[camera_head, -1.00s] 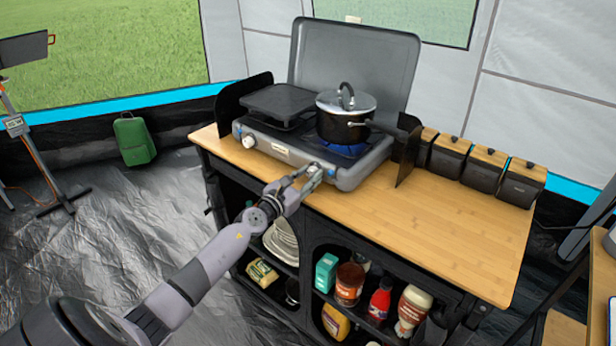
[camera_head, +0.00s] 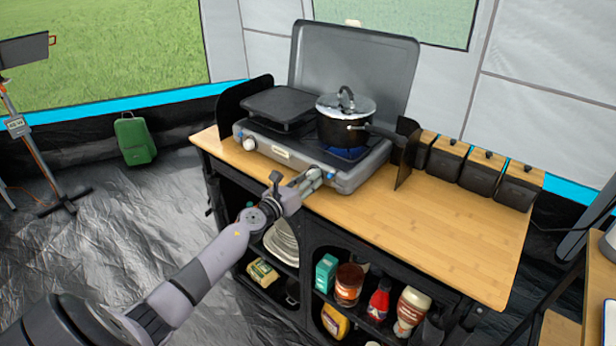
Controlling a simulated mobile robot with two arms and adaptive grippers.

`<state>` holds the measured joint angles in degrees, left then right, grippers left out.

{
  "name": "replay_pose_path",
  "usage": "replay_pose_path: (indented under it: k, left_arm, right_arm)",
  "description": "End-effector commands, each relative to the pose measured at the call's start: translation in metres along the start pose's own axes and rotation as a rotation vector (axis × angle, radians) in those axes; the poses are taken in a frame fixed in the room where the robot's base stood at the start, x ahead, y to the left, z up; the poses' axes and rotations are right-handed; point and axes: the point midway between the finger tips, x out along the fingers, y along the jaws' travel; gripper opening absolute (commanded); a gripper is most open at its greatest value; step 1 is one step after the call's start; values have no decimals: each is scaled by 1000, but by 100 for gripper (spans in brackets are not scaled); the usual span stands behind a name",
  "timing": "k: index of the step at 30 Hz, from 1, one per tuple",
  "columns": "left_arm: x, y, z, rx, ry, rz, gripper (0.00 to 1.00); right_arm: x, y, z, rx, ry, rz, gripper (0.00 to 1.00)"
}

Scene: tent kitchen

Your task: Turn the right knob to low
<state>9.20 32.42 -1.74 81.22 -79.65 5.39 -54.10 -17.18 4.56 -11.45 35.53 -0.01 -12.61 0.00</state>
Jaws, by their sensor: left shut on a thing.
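A grey two-burner camping stove (camera_head: 283,150) with its lid raised stands on the wooden counter. The right knob (camera_head: 331,174) is on its front face, mostly hidden by my left gripper (camera_head: 318,175), which reaches up from the lower left and is shut on it. The knob's exact pointer angle cannot be seen. The left knob (camera_head: 249,144) is white and free. A dark pot (camera_head: 338,128) with a shiny lid sits on the right burner. Blue flame (camera_head: 346,154) shows under it. My right gripper is not in view.
A flat black griddle (camera_head: 283,103) covers the left burner. Several wood-lidded canisters (camera_head: 483,174) line the counter's right back. Bare wooden counter (camera_head: 430,223) lies to the right. Shelves below hold plates, bottles and jars (camera_head: 348,283).

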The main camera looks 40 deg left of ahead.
Motion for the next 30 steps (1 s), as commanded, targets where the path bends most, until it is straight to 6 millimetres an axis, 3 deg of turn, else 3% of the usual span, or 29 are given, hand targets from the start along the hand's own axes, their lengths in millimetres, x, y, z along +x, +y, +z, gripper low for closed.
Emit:
replay_pose_path:
  k: [18, 30]
  left_arm:
    - [0, 2, 2, -584, 30, -4, 0]
    - [0, 2, 1, -877, 45, -6, 0]
  right_arm:
    - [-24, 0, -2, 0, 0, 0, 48]
    - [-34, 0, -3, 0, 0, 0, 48]
